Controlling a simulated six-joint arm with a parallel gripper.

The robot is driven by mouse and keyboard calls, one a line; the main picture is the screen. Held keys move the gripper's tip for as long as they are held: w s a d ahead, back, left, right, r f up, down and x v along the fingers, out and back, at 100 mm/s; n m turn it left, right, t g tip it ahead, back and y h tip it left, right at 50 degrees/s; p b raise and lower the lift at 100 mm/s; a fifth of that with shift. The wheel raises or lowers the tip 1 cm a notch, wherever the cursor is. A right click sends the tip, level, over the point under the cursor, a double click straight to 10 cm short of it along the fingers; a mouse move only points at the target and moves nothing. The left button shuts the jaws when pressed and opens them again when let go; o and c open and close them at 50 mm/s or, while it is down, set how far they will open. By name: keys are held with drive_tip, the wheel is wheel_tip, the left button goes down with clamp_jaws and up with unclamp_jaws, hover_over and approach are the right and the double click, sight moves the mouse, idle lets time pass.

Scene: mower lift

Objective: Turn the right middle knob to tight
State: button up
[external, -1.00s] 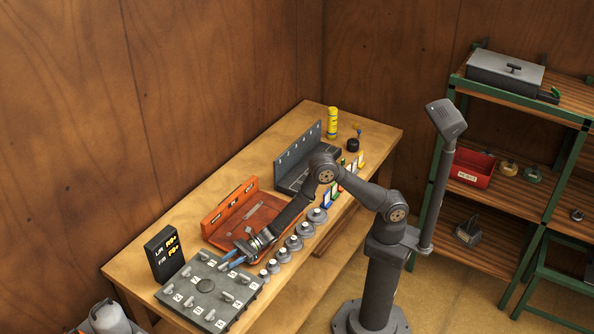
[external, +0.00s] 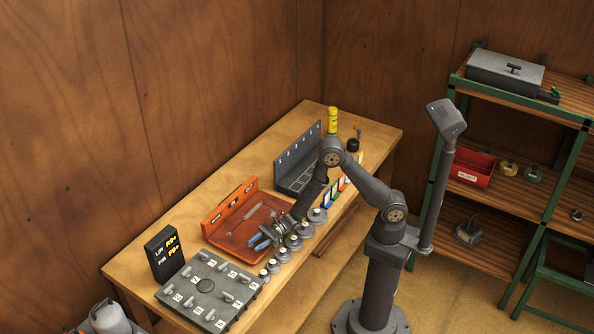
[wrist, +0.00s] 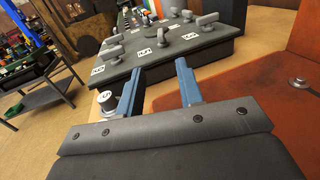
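A dark grey panel with several grey knobs and white labels (external: 183,306) lies at the near end of the bench. It also shows in the wrist view (wrist: 215,50), beyond my fingertips. Its knobs, such as a lever-shaped one (wrist: 139,34), stand up from its top. The label text is too small to tell which one is the right middle knob. My gripper (external: 260,243) is above the near edge of the orange tray, apart from the panel. In the wrist view my gripper (wrist: 157,77) has its two blue fingers spread, with nothing between them.
The orange tray (external: 222,214) holds a small tool. A row of grey round weights (external: 318,214) runs along the bench's front edge. A black display box with yellow characters (external: 164,254) stands left of the tray.

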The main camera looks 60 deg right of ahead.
sight(226, 263)
drive_tip(key=shift+v, duration=0.85)
drive_tip(key=x, duration=1.7)
drive_tip(key=shift+w+a, duration=0.1)
drive_tip(key=shift+a, duration=0.15)
clamp_jaws()
